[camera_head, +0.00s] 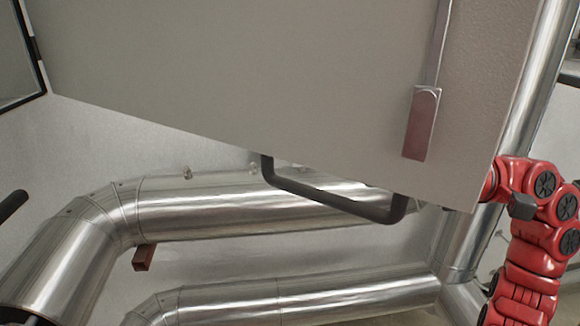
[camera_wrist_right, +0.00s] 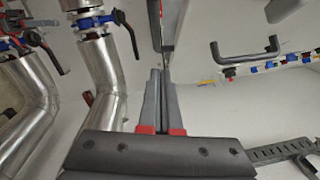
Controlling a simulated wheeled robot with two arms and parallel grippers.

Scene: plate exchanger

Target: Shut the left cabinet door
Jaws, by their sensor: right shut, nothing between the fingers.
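The cabinet door (camera_head: 270,70) is a large pale grey panel filling the upper part of the head view, standing open. In the right wrist view my right gripper (camera_wrist_right: 164,75) is shut and empty. A narrow upright panel edge (camera_wrist_right: 156,22), perhaps the door's, is just beyond the fingertips; I cannot tell whether they touch. My left gripper is not in view.
Thick shiny pipes (camera_head: 240,205) run below and behind the door. A dark bar handle (camera_head: 330,197) shows under the door's lower edge. The right wrist view shows pipes with blue valves (camera_wrist_right: 95,20) at left and a dark handle (camera_wrist_right: 245,52) at right.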

